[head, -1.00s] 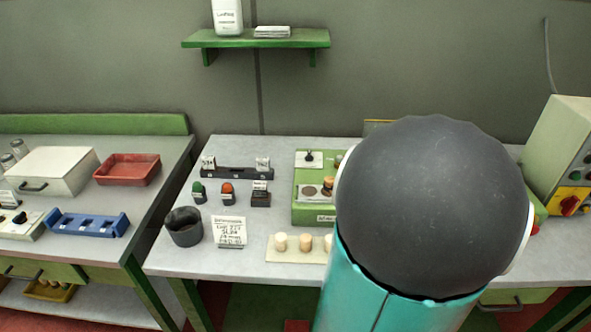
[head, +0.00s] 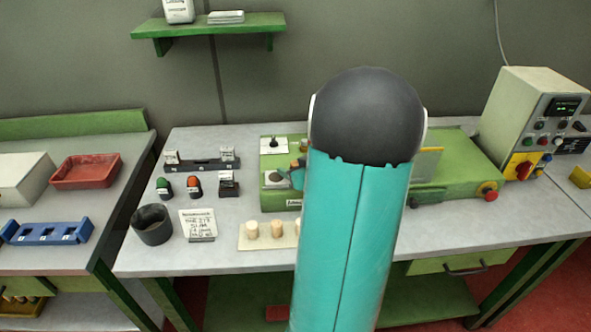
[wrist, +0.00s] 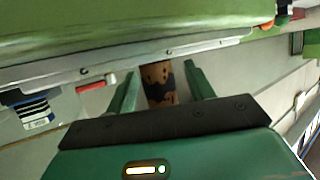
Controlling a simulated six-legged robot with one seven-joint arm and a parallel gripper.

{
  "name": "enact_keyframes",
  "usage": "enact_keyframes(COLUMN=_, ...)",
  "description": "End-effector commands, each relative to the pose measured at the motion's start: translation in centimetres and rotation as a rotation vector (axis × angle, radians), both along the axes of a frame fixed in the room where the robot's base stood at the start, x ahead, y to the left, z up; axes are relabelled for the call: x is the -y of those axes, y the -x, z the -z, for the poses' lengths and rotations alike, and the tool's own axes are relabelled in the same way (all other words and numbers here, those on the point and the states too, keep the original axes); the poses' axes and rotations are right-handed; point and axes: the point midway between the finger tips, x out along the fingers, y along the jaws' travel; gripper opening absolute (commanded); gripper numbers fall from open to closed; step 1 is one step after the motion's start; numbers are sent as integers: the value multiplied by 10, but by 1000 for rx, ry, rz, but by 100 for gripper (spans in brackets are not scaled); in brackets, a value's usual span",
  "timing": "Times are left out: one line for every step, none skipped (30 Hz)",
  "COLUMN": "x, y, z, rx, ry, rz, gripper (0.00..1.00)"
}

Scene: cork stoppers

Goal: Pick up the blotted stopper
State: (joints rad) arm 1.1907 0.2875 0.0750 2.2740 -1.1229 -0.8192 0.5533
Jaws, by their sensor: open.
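The blotted stopper (wrist: 160,88) is a brown cork with dark patches, seen in the wrist view beyond the palm. My gripper (wrist: 160,70) is open, with one green finger on each side of the stopper. Narrow gaps show between the fingers and the cork, so it does not look clamped.
Pale stoppers stand on a cream block (head: 262,242) in front of the machine. A card (head: 198,225), a dark cup (head: 152,224) and a black rack (head: 202,165) are to the left. A control box (head: 520,115) stands at right.

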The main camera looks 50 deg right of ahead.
Motion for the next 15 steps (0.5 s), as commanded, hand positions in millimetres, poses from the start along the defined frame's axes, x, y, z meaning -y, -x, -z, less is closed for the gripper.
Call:
enact_keyframes(x=1, y=-4, z=1, rx=0, ry=0, rz=-1, gripper=53)
enact_keyframes(x=2, y=-6, z=2, rx=1, ry=0, rz=0, gripper=53)
enact_keyframes(x=2, y=-7, z=2, rx=0, ry=0, rz=0, gripper=53)
enact_keyframes(x=2, y=-7, z=2, rx=0, ry=0, rz=0, gripper=53)
enact_keyframes(x=2, y=-7, z=2, rx=0, ry=0, rz=0, gripper=53)
enact_keyframes(x=2, y=-7, z=2, rx=0, ry=0, rz=0, gripper=53)
enact_keyframes(x=2, y=-6, z=2, rx=0, ry=0, rz=0, gripper=53)
enact_keyframes(x=2, y=-6, z=2, rx=0, ry=0, rz=1, gripper=53)
enact_keyframes(x=2, y=-6, z=2, rx=0, ry=0, rz=1, gripper=49)
enact_keyframes(x=2, y=-6, z=2, rx=0, ry=0, rz=1, gripper=43)
enact_keyframes(x=2, y=-6, z=2, rx=0, ry=0, rz=1, gripper=38)
enact_keyframes(x=2, y=-7, z=2, rx=0, ry=0, rz=1, gripper=30)
enact_keyframes(x=2, y=-7, z=2, rx=0, ry=0, rz=1, gripper=24)
enact_keyframes(x=2, y=-6, z=2, rx=0, ry=0, rz=1, gripper=18)
enact_keyframes(x=2, y=-6, z=2, rx=0, ry=0, rz=1, gripper=10)
